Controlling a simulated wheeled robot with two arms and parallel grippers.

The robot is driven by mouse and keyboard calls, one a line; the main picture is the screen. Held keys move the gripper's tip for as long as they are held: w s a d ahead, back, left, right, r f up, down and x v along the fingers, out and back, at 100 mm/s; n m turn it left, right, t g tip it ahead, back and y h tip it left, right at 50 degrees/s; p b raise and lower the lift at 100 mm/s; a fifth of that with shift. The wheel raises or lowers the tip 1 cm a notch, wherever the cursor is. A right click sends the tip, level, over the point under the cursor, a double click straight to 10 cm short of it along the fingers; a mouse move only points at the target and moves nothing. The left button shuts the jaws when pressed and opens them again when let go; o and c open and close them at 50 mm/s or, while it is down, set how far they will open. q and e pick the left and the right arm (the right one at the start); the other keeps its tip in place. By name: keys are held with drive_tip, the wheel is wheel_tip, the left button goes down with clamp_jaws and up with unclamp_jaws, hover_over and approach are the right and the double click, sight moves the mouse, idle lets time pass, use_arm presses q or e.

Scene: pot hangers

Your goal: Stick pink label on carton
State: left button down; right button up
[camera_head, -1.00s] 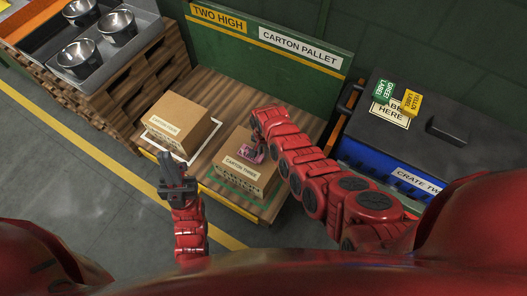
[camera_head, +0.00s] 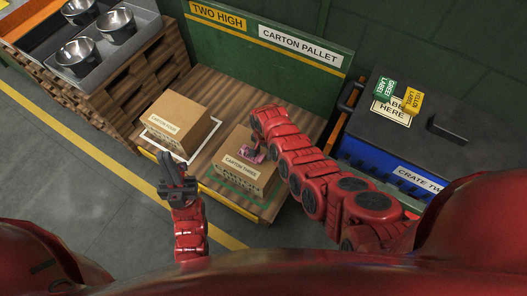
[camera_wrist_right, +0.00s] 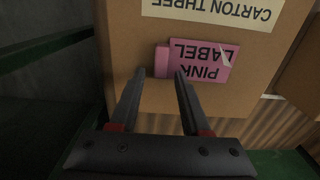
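Carton three (camera_head: 235,178) is a brown box with a cream name strip, on the right half of the wooden pallet. The pink label (camera_head: 259,156) lies on its top face; in the right wrist view the label (camera_wrist_right: 215,62) is beside the "CARTON THREE" strip, with one corner curled. My right gripper (camera_wrist_right: 160,74) is open over that face, its fingertips around the label's left end, apart from each other. In the head view the right arm partly hides the carton's far side. My left gripper (camera_head: 173,157) looks open and empty, in front of the pallet.
Another carton (camera_head: 185,112) stands on the pallet's left, inside a white outline. A green label (camera_head: 384,88) and a yellow label (camera_head: 413,101) lie on the dark crate lid (camera_head: 365,125) at right. Metal bowls (camera_head: 117,25) sit at upper left. Floor at left is clear.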

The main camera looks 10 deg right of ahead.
idle(0.3)
drive_tip(key=shift+r, duration=0.45)
wheel_tip(320, 180, up, 17)
drive_tip(key=p, duration=0.2)
drive_tip(key=shift+f, duration=0.2)
drive_tip(key=shift+c, duration=0.2)
